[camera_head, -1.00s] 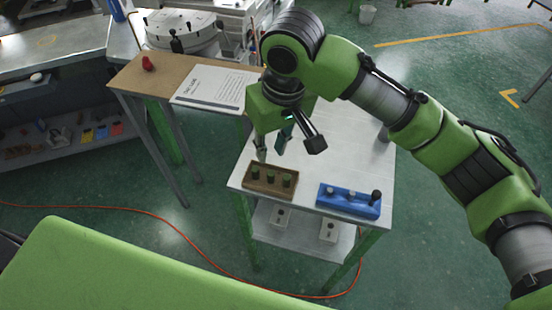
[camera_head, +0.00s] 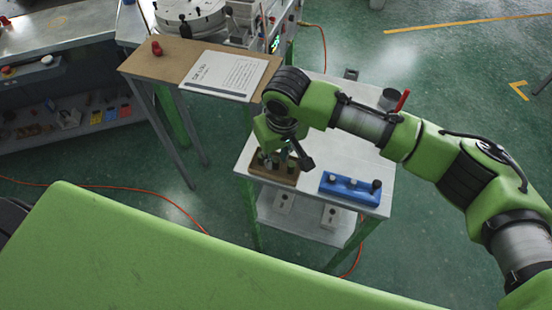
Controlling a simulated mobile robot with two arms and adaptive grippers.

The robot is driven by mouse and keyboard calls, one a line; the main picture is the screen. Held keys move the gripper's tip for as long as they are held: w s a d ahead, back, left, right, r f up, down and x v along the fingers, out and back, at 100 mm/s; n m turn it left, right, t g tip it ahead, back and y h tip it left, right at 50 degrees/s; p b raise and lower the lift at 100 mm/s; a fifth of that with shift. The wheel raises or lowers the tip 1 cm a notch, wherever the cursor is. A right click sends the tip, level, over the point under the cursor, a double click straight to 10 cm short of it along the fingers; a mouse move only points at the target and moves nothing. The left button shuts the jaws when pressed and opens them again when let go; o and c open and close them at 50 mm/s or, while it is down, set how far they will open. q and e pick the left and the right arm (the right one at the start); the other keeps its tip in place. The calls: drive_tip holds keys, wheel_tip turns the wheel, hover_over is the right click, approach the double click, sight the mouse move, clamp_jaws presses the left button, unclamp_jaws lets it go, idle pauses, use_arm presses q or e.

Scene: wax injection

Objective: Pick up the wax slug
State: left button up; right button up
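A brown wooden block (camera_head: 284,179) stands near the front left of the white table. Small dark green pegs (camera_head: 290,165), which look like the wax slugs, stand upright in it. My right gripper (camera_head: 269,162) points down at the left and middle of this block, its fingertips down at the pegs. The gripper and its fingers partly hide the pegs. They are too small to show whether the fingers are closed on one. My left gripper is not in view.
A blue block (camera_head: 349,190) with several pegs stands right of the brown one. A grey cup (camera_head: 388,98) with a red stick stands at the table's back right. A brown table (camera_head: 165,66) holds a printed sheet (camera_head: 224,75) and a red object (camera_head: 156,48).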

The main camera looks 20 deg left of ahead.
drive_tip(key=shift+w+a+f, duration=0.1)
drive_tip(key=shift+w+f, duration=0.05)
drive_tip(key=shift+f, duration=0.7)
clamp_jaws()
drive_tip(key=shift+r, duration=0.1)
